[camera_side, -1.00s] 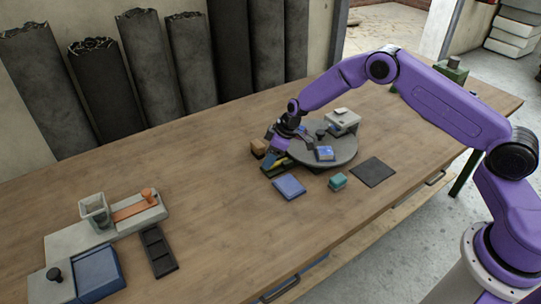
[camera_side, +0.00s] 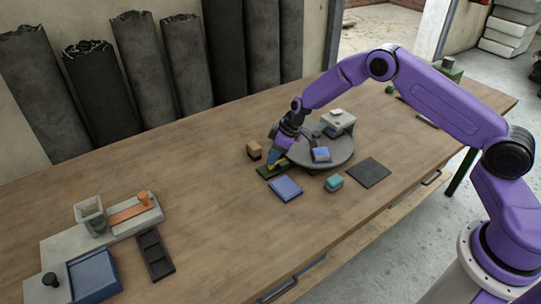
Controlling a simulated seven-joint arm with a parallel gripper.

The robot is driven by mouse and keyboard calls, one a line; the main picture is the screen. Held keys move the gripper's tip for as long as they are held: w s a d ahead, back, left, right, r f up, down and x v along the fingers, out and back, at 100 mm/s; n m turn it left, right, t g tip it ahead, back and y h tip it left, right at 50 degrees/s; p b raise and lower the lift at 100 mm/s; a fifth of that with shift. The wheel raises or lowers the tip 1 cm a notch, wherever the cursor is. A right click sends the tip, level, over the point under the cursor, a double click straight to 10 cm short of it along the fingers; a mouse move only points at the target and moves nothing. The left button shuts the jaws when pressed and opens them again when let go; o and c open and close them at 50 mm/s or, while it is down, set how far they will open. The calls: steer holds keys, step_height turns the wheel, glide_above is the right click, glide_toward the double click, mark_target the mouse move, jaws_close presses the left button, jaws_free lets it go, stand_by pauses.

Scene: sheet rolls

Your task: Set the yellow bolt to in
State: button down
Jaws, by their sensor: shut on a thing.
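The yellow bolt (camera_side: 271,168) sits low on a dark green base (camera_side: 264,173) at the left edge of the round grey turntable. Only a small part of the bolt shows. My gripper (camera_side: 275,159) points down over the base and is shut on the bolt. The fingers hide much of the bolt, so I cannot tell its exact setting.
The grey turntable (camera_side: 335,157) carries a pale box (camera_side: 338,121) and a blue-topped block (camera_side: 320,154). An orange-brown block (camera_side: 254,149) stands left of my gripper. A blue pad (camera_side: 286,189), a teal block (camera_side: 334,182) and a dark mat (camera_side: 368,172) lie in front.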

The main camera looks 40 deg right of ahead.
steer(key=shift+d, duration=0.3)
steer(key=c, duration=0.8)
jaws_free()
steer(key=shift+a, duration=0.1)
steer(key=v, duration=1.7)
steer(key=shift+r, duration=0.2)
